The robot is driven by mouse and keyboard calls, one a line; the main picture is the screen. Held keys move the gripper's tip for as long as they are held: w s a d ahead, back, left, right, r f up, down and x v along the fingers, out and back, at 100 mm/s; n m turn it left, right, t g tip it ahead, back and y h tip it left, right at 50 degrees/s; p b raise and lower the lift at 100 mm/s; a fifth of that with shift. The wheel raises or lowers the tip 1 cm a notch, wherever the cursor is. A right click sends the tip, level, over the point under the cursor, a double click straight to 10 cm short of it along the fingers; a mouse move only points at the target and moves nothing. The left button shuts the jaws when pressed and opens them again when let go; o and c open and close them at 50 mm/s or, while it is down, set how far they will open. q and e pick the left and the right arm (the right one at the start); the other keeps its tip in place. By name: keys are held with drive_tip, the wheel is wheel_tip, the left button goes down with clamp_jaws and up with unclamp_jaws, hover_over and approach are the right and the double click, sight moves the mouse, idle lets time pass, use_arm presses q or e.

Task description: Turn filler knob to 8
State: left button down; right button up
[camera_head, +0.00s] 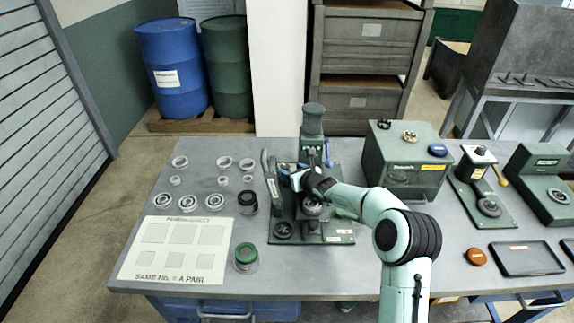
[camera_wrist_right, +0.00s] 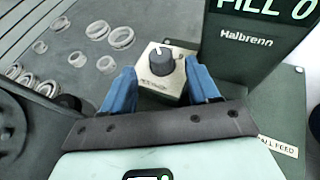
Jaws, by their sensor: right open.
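The filler knob (camera_wrist_right: 162,61) is dark and round with a pale pointer mark near its top edge. It sits on a small metal box (camera_wrist_right: 153,86) in the right wrist view. Beside it, the dark green Halbrenn machine (camera_wrist_right: 240,58) has a display (camera_wrist_right: 262,8) reading "FILL 0", cut by the top edge. My right gripper (camera_wrist_right: 160,70) is open, its blue fingers on either side of the knob and box. I cannot tell whether they touch. In the head view my right gripper (camera_head: 288,172) is at the machine (camera_head: 312,122) and the knob is hidden. My left gripper is not in view.
Several metal rings (camera_head: 188,202) and a white pairing sheet (camera_head: 178,250) lie left on the grey table (camera_head: 275,272). A green-rimmed jar (camera_head: 246,257) stands near the front. A green box machine (camera_head: 407,160) and a dark tray (camera_head: 526,258) are to the right.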

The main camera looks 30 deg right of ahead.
sight(286, 167)
drive_tip(key=p+x, duration=0.1)
drive_tip(key=x, duration=0.2)
drive_tip(key=shift+w, duration=0.3)
drive_tip(key=shift+w+f, duration=0.2)
drive_tip(key=shift+w, duration=0.2)
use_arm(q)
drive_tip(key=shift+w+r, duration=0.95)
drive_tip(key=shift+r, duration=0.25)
